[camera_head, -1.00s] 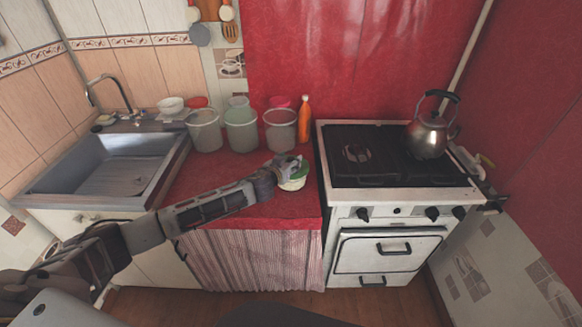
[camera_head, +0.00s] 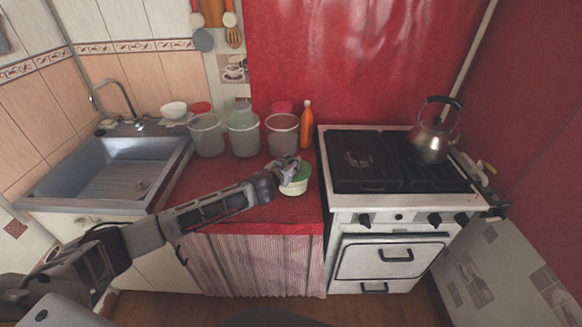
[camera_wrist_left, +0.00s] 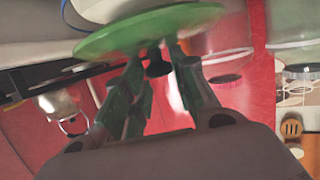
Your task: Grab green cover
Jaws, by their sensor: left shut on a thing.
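The green cover (camera_head: 302,171) is at my left gripper (camera_head: 287,165), above the right front part of the red counter. In the left wrist view, the cover (camera_wrist_left: 145,30) is a flat green disc with a small dark knob between the fingers of my left gripper (camera_wrist_left: 158,65). The gripper is shut on the cover by this knob. A small white and green tub (camera_head: 294,188) stands on the counter just below the gripper. The gripper partly hides the cover in the head view. My right gripper is not in view.
Several translucent buckets (camera_head: 243,134) and an orange bottle (camera_head: 306,125) stand behind on the counter (camera_head: 240,213). A stove (camera_head: 400,205) with a kettle (camera_head: 432,138) is to the right. A sink (camera_head: 110,170) is to the left. The counter's front left is mostly clear.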

